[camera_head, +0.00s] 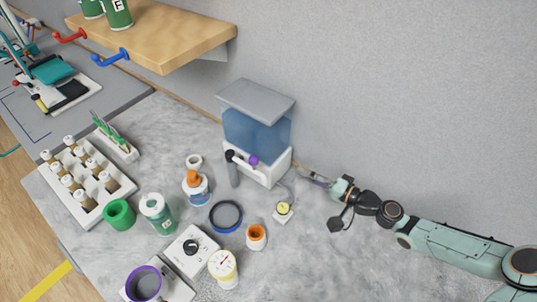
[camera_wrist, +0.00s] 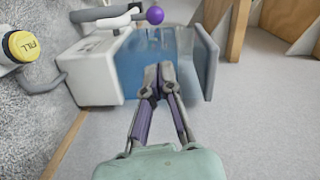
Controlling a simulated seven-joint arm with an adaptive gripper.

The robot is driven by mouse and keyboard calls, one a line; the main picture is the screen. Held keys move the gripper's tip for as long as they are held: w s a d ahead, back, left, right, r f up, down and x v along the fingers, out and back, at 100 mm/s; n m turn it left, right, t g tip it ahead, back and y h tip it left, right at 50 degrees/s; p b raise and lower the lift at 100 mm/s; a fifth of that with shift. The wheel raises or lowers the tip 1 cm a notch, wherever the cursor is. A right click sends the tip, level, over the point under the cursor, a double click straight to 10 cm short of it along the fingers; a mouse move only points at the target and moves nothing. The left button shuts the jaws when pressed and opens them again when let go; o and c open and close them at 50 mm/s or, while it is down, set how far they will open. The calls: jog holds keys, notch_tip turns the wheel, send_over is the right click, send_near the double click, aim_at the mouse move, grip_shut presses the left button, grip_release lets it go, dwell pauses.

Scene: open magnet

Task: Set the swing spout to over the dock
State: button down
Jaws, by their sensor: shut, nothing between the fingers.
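The dispenser has a blue tank (camera_head: 257,130) on a white base (camera_head: 267,172). The white swing spout (camera_head: 243,162) reaches from its front toward the left, with a dark end above a grey upright cylinder. A purple knob (camera_head: 254,160) sits by the spout. In the wrist view the spout (camera_wrist: 115,20) and purple knob (camera_wrist: 155,15) are at the top.
A yellow FILL button (camera_head: 283,208) is cabled to the dispenser, and shows in the wrist view (camera_wrist: 22,45). A wooden shelf (camera_head: 155,35) overhangs the back left.

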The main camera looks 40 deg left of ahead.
jog(key=a, duration=1)
jog(key=shift+s+f, duration=0.2)
jog(key=shift+s, duration=0.15)
jog(key=shift+s+m+t, duration=0.25)
jog(key=shift+m+t, duration=0.05)
jog(key=shift+t, duration=0.2)
